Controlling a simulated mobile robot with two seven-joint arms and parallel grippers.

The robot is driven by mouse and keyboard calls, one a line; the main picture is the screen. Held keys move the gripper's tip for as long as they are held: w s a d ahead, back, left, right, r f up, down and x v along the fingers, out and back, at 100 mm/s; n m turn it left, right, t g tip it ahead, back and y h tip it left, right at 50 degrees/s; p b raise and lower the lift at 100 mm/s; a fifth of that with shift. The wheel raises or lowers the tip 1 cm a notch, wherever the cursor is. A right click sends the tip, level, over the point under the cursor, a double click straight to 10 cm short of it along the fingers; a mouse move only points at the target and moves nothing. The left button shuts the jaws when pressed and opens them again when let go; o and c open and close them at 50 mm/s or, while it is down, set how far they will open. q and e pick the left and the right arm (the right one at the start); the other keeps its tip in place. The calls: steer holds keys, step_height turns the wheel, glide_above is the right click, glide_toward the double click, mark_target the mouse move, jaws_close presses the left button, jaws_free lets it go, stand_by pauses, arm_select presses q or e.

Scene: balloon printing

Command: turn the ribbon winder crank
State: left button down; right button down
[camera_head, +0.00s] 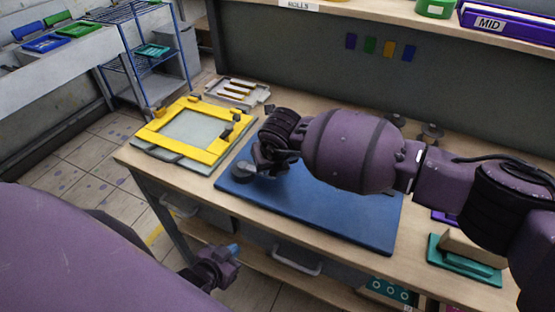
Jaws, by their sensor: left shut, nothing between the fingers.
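No ribbon winder crank can be made out for certain. A dark round piece (243,172) sits on the left part of the blue mat (330,213); I cannot tell whether it belongs to the winder. My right gripper (264,160) is at that piece, just to its right, its arm reaching in from the right across the mat. Its fingers are dark and partly hidden, so its opening does not show. My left gripper (232,252) is shut and empty, low in front of the bench's front edge. Two dark knob-like pieces (431,131) stand behind the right arm.
A yellow screen frame (158,136) lies on the bench (133,155) at left, with a light tray (209,86) behind it. A teal block (468,264) is at the right front. Drawer handles (297,263) stick out below. A shelf (390,12) hangs at the back.

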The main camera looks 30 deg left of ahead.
steer(key=shift+s, duration=0.25)
steer(key=c, duration=0.9)
jaws_free()
steer(key=shift+c, duration=0.2)
steer(key=v, duration=1)
steer(key=shift+s+d+r, duration=0.15)
steer(key=shift+r, duration=0.2)
